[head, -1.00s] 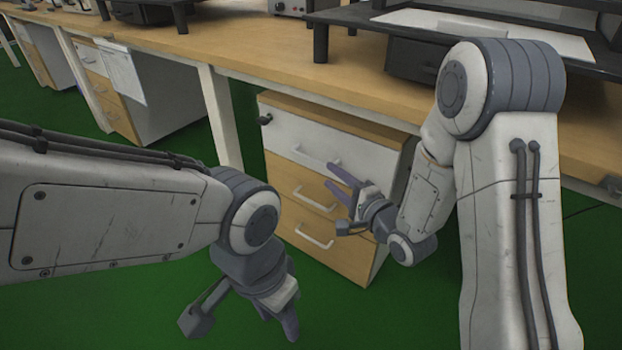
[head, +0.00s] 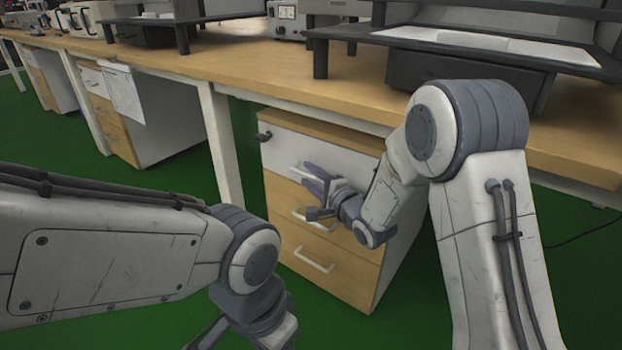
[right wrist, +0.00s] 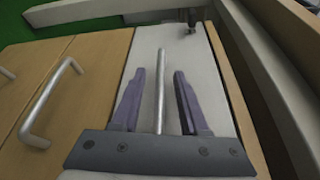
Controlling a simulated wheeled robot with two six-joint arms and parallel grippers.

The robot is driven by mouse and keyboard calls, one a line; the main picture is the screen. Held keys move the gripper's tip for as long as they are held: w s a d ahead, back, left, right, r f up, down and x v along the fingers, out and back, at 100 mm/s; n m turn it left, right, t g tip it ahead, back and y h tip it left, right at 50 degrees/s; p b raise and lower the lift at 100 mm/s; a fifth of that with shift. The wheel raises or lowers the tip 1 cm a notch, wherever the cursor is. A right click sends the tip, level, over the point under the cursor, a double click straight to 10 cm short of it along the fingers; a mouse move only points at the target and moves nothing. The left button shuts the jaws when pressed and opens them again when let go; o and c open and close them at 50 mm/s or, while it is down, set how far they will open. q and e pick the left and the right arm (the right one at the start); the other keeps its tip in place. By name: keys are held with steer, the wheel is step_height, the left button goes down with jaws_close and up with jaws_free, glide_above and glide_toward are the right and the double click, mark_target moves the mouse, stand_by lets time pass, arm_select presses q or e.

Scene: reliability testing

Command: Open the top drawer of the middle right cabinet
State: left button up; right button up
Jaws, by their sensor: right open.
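The cabinet under the bench has a white top drawer (head: 280,150) and two wooden drawers below, the upper one (head: 282,196) and the lower one (head: 340,275). The top drawer looks shut. My right gripper (head: 308,175) is open in front of the white drawer. In the right wrist view, the top drawer's bar handle (right wrist: 160,92) lies between the two open fingers (right wrist: 160,100), with a gap on either side. In the head view the gripper partly hides that handle. My left gripper (head: 245,335) hangs low at the bottom edge, its fingertips cut off.
The bench top (head: 240,65) overhangs the cabinet, and a white bench leg (head: 219,140) stands left of it. Another cabinet (head: 150,115) with a paper on it is further left. Green floor (head: 180,170) is free in front.

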jaws_close()
stand_by(1.4)
